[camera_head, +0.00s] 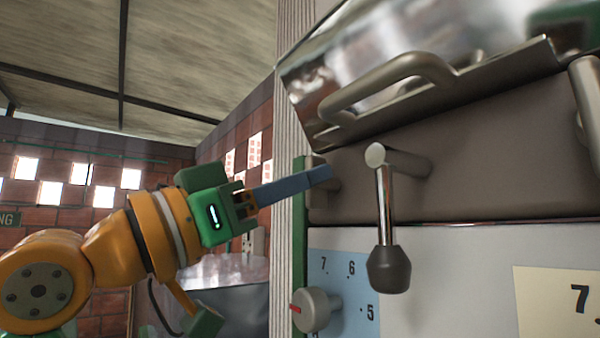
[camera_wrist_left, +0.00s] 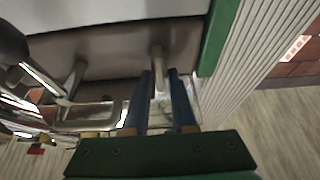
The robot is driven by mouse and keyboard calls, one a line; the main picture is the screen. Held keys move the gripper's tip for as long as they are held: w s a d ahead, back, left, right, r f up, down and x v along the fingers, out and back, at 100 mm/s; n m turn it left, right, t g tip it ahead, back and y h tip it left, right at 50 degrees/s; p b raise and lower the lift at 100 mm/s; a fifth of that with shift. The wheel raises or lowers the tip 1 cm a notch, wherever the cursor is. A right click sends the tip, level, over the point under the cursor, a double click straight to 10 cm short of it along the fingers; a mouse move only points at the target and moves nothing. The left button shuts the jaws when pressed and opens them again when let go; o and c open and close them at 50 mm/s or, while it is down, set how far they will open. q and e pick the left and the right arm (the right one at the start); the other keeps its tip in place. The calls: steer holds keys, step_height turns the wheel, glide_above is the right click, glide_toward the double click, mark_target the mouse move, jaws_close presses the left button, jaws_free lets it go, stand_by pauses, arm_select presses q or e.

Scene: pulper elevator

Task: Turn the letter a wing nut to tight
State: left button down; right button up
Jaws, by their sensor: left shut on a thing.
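My left gripper (camera_head: 328,174), with long blue fingers, reaches from the left to the brown metal panel of the machine. Its fingertips are shut on a small metal wing nut (camera_head: 335,185) at the panel's left end, and the fingers partly hide it in the head view. In the left wrist view, the wing nut (camera_wrist_left: 157,58) shows as a pale metal piece between the tips of the two fingers (camera_wrist_left: 160,78). No letter a can be read in either view. My right gripper is not in view.
A lever with a dark knob (camera_head: 389,269) hangs right of the wing nut. A curved handle (camera_head: 390,83) is above, on a shiny cover. Below are a round dial knob (camera_head: 315,310) on a blue numbered label and a cream label (camera_head: 545,300). A green edge strip (camera_head: 301,245) runs beside the panel.

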arm_select(q)
steer(key=c, duration=0.7)
jaws_free()
steer(key=shift+c, duration=0.2)
steer(key=b+v, duration=0.4)
steer(key=v, duration=0.3)
